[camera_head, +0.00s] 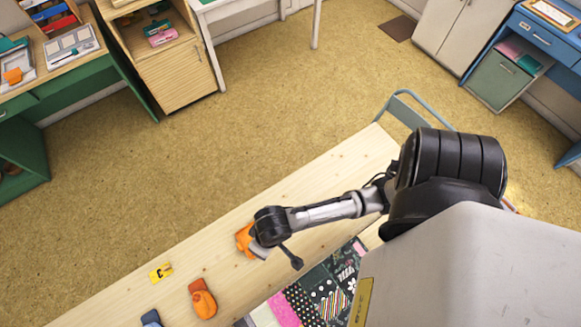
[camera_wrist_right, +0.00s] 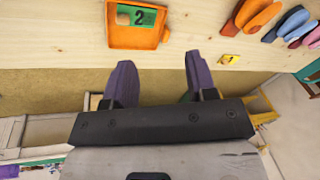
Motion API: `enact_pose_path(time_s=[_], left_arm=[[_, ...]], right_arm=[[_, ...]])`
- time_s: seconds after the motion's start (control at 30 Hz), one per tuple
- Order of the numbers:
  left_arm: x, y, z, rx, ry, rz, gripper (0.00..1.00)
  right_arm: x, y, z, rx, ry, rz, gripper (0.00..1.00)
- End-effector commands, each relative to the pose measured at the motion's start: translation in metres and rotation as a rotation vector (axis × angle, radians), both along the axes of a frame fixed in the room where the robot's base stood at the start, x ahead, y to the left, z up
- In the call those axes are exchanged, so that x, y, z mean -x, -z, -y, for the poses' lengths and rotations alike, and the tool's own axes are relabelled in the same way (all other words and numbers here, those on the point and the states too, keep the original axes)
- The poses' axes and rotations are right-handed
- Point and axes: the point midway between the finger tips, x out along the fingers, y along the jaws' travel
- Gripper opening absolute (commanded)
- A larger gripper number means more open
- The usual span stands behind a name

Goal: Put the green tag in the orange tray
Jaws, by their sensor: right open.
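The orange tray (camera_wrist_right: 122,40) lies on the wooden table at the top of the right wrist view. The green tag (camera_wrist_right: 123,17), marked with a 2, lies within the tray's outline at its far side. In the head view the orange tray (camera_head: 242,238) is partly hidden by my right arm, and I cannot make out the green tag. My right gripper (camera_wrist_right: 158,60) has purple fingers spread apart with nothing between them. It is beside the tray's near edge in the wrist view, apart from the tag. My left gripper is not in view.
Patterned sheets (camera_head: 325,293) lie near my arm. The table's far edge is clear. Desks and cabinets stand across the floor.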

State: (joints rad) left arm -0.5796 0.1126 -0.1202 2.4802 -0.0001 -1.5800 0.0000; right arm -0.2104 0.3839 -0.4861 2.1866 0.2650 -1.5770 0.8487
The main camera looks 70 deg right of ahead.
Motion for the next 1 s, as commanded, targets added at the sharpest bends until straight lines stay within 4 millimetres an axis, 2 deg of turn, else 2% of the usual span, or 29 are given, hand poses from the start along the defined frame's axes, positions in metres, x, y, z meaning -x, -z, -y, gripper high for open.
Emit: enact_pose_path(time_s=[0.07, 0.2, 0.4, 0.5, 1.0], left_arm=[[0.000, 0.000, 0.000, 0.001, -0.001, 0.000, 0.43], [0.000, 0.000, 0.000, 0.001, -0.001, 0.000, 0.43], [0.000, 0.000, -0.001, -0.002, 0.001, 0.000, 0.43], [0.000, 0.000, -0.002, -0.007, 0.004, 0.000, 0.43], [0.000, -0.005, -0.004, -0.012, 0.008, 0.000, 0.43]], right_arm=[[0.013, -0.013, 0.004, 0.004, -0.079, 0.057, 0.52], [0.030, -0.032, 0.025, 0.076, -0.203, 0.137, 0.52], [0.053, -0.047, 0.055, 0.186, -0.313, 0.173, 0.52], [0.059, -0.051, 0.063, 0.217, -0.340, 0.175, 0.52], [0.061, -0.058, 0.066, 0.230, -0.355, 0.175, 0.52]])
